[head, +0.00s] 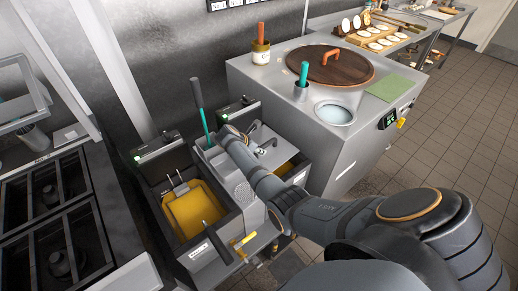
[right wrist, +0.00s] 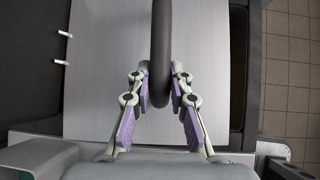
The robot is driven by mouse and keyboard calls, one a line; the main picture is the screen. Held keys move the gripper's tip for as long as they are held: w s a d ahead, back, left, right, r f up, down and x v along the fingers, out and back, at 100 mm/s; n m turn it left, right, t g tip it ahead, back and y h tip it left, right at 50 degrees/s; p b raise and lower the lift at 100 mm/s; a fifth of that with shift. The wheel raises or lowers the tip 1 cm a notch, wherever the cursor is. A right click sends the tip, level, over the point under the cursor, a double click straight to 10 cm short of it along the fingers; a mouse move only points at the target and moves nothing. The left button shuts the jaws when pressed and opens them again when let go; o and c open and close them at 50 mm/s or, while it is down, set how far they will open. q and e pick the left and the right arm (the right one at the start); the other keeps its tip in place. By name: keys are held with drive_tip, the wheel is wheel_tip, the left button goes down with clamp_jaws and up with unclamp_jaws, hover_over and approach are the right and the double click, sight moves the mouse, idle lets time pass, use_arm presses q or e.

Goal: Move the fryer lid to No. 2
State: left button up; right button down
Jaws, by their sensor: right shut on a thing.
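The fryer lid (right wrist: 100,60) is a flat, light grey metal plate with a dark bar handle (right wrist: 160,40). My right gripper (right wrist: 159,88) is shut on that handle, one finger on each side. In the head view my right gripper (head: 232,138) is over the middle of the double fryer, and my arm hides much of the lid. The fryer's left well (head: 195,208) is uncovered and shows yellow oil and a basket. Some yellow also shows in the right well (head: 291,165). I cannot read the number labels. My left gripper is not in view.
A stove (head: 55,225) with black grates stands at the left. A tandoor counter (head: 340,170) with a round wooden lid (head: 341,64) stands behind to the right. A tall black-handled tool (head: 196,95) rises behind the fryer. Tiled floor (head: 450,140) is free at the right.

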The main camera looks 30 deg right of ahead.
drive_tip(key=shift+w+f, duration=0.1)
idle(0.4)
drive_tip(key=c, duration=1.2)
unclamp_jaws()
drive_tip(key=shift+f, duration=0.1)
drive_tip(key=shift+o, duration=0.3)
drive_tip(key=shift+f, duration=0.1)
drive_tip(key=shift+a, duration=0.1)
drive_tip(key=v, duration=1.2)
